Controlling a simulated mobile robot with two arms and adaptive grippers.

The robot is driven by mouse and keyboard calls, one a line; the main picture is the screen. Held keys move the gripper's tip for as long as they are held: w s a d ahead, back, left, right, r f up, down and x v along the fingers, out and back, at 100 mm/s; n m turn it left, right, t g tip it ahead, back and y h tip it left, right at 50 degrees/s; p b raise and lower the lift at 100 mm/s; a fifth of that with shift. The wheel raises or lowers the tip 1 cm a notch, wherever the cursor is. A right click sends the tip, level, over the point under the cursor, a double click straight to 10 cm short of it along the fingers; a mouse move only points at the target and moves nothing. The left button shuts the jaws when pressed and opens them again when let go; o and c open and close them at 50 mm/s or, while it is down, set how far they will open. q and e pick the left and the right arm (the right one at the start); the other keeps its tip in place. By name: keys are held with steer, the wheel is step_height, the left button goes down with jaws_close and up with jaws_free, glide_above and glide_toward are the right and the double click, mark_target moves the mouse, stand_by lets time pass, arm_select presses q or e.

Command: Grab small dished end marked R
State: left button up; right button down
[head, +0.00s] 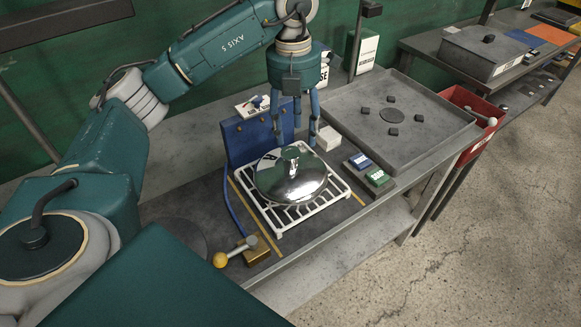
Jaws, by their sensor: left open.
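A shiny metal dished end (291,183) sits dome up on a white slatted rack (283,226), with a short knob on top. No letter R can be made out on it. My left gripper (297,128) points down just behind the dome in the picture, its fingers spread and nothing seen between them. The fingertips look close to the knob, but I cannot tell the exact gap. My right gripper is not in view.
A blue upright plate (248,136) stands behind the rack. Blue and green blocks (377,178) lie right of the rack. A grey tray (420,150) and a red bin (470,102) are farther right.

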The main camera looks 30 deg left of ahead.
mark_target(291, 153)
arm_select(q)
steer(key=shift+s+a+f+y+p, duration=0.25)
steer(key=shift+a+f+y, duration=0.2)
steer(key=shift+a, duration=0.35)
step_height(291, 153, down, 4)
steer(key=shift+w+f+p, duration=0.1)
steer(key=shift+p, duration=0.5)
steer(key=shift+w+f+p, duration=0.1)
steer(key=shift+f+p, duration=0.15)
steer(key=shift+p, duration=0.05)
steer(key=f+p, duration=0.2)
steer(key=f, duration=0.1)
steer(key=shift+w+f, duration=0.2)
steer(key=shift+f, duration=0.1)
steer(key=shift+a+f, duration=0.1)
steer(key=shift+f, duration=0.4)
steer(key=c, duration=1.3)
steer(key=shift+w, duration=0.1)
steer(key=shift+w+r, duration=0.1)
steer(key=shift+r, duration=0.05)
